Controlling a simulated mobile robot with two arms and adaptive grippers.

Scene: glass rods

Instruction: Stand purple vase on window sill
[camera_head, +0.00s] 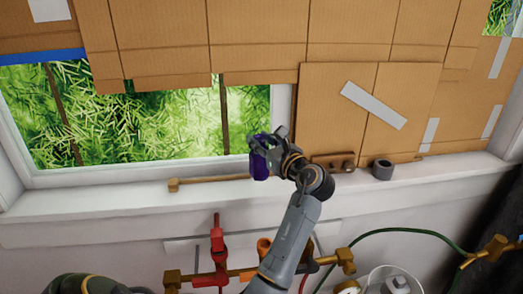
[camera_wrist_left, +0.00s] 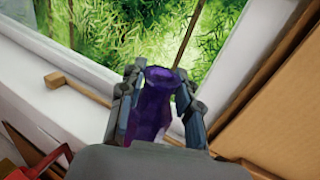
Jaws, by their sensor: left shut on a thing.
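The purple vase (camera_head: 261,165) is between the fingers of my left gripper (camera_head: 265,150) in the head view, over the window sill (camera_head: 120,197). In the left wrist view the vase (camera_wrist_left: 152,105) has its flared rim at the top, with one finger of the left gripper (camera_wrist_left: 155,108) on each side. The left gripper is shut on it. The vase looks roughly upright. Its base is hidden in the wrist view, and I cannot tell whether it touches the sill. My right gripper is not in view.
A wooden mallet-like stick (camera_head: 210,180) lies on the sill left of the vase. A wooden block (camera_head: 333,161) and a dark grey ring (camera_head: 382,169) sit to the right. Cardboard (camera_head: 345,110) covers part of the window. Below are a red clamp (camera_head: 217,245) and a green hose (camera_head: 410,231).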

